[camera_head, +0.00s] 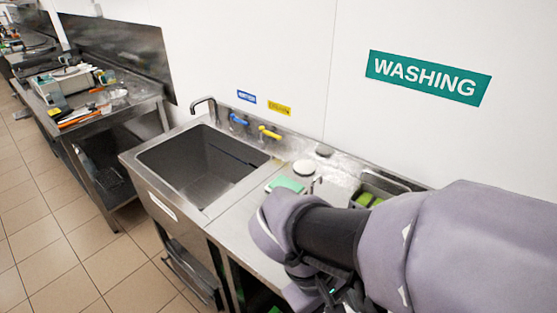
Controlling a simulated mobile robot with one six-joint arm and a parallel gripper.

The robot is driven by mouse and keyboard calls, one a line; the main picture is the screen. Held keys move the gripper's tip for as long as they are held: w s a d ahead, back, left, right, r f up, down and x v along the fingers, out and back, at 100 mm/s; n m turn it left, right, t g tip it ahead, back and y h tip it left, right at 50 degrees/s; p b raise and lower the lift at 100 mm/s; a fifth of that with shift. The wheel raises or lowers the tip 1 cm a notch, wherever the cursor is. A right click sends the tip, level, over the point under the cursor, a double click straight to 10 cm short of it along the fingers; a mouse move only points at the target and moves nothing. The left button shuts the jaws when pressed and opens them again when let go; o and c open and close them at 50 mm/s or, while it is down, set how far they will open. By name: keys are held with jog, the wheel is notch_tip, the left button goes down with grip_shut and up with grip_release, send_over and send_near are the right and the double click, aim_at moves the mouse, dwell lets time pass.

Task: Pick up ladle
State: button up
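I cannot make out a ladle for certain. A thin dark rod (232,153) lies slanted in the steel sink (165,165), and I cannot tell what it is. My arm, in a grey-purple cover, reaches in from the right over the counter. My gripper (328,288) is a dark shape at the bottom edge, partly hidden by my arm. Its fingers are not clear, so I cannot tell whether it is open or shut.
Behind my arm, the counter (240,226) holds a green sponge (287,184), a white round item (304,167) and a metal rack (382,181). Blue and yellow tap handles stand behind the sink. A cluttered steel table (85,122) stands at left. The tiled floor (60,225) is clear.

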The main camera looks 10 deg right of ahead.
jog(key=w+a+f+n+t+h+p, duration=0.4)
jog(key=w+a+n+t+h, duration=0.65)
jog(key=n, duration=1.05)
jog(key=w+d+t+b, duration=0.1)
jog(key=w+d, duration=0.3)
jog(key=w+d+f+y+b, duration=0.1)
jog(key=w+d, duration=0.3)
jog(key=w, duration=0.1)
jog(key=w+d+t+b, duration=0.1)
jog(key=w+d, duration=0.3)
jog(key=w, duration=0.1)
jog(key=shift+w+d+f+t+y, duration=0.15)
jog(key=shift+w+t+y, duration=0.1)
jog(key=shift+t, duration=0.1)
jog(key=shift+s, duration=0.15)
jog(key=shift+c, duration=0.4)
grip_shut()
